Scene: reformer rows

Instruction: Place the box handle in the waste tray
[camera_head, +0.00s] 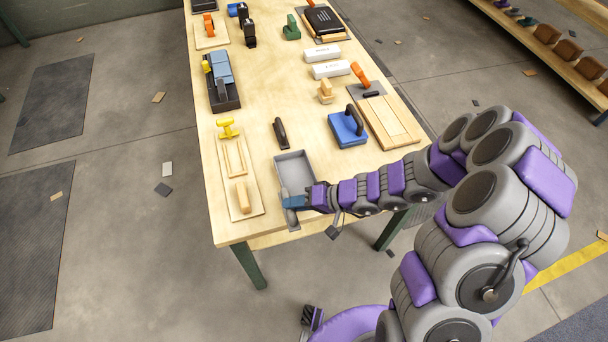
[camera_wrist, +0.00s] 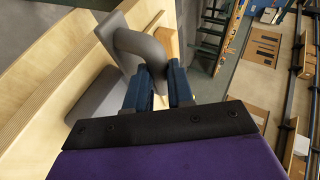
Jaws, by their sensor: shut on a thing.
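The grey waste tray (camera_head: 296,170) lies on the near part of the wooden table. Its inside looks empty where I can see it. My gripper (camera_head: 288,201) is at the tray's near end, by the table's front edge. In the wrist view its dark blue fingers (camera_wrist: 164,82) are shut on a grey curved handle (camera_wrist: 140,48), joined to a flat grey part. I cannot tell whether this is the box handle or part of the tray. A blue box (camera_head: 347,131) with a dark handle on top stands right of the tray.
A wooden board (camera_head: 238,175) with a yellow handle lies to the left. The table's front edge is close below my gripper.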

